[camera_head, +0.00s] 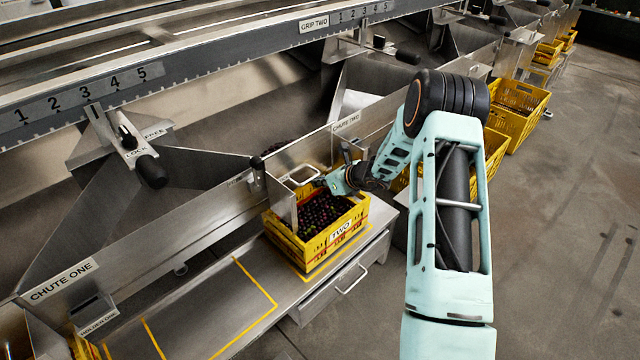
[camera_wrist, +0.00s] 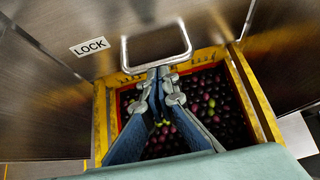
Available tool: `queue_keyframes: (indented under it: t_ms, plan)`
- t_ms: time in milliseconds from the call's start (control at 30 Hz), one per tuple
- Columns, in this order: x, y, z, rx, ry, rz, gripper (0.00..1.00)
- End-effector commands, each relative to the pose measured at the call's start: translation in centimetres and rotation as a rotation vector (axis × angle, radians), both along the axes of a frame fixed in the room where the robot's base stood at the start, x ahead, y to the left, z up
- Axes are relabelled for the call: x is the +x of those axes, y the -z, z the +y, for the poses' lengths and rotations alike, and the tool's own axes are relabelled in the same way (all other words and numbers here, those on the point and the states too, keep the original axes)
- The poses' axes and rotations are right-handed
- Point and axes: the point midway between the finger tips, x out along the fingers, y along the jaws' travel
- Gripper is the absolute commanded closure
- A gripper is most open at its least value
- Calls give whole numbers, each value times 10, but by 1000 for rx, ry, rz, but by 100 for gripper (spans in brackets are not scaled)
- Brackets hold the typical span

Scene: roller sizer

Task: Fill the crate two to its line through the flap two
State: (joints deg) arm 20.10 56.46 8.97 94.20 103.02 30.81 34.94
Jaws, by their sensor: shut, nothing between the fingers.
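The yellow crate two (camera_head: 313,256) stands under chute two (camera_head: 346,123). Dark and a few green fruits (camera_head: 322,211) cover its inside; they show closely in the wrist view (camera_wrist: 205,95). A red line (camera_wrist: 232,78) runs along the crate's inner wall, with fruit close below it. Flap two (camera_head: 285,204) is a metal plate with a loop handle (camera_head: 303,172), at the crate's back side. My gripper (camera_head: 322,182) is shut and empty above the crate. In the wrist view its fingertips (camera_wrist: 159,72) are at the handle's lower bar (camera_wrist: 124,55); contact is unclear.
A LOCK label (camera_wrist: 90,47) is on the metal beside the handle. Chute one (camera_head: 60,281) and its lever (camera_head: 150,170) are at the left. More yellow crates (camera_head: 515,115) stand at the right. The bench (camera_head: 215,310) left of crate two is clear.

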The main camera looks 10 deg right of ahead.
Motion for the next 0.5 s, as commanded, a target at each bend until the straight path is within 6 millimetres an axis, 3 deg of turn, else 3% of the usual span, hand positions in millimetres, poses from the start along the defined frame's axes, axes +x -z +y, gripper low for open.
queue_keyframes:
  t_ms: [500]
  plan:
    - [11, 10, 8, 38, 0, -56, 100]
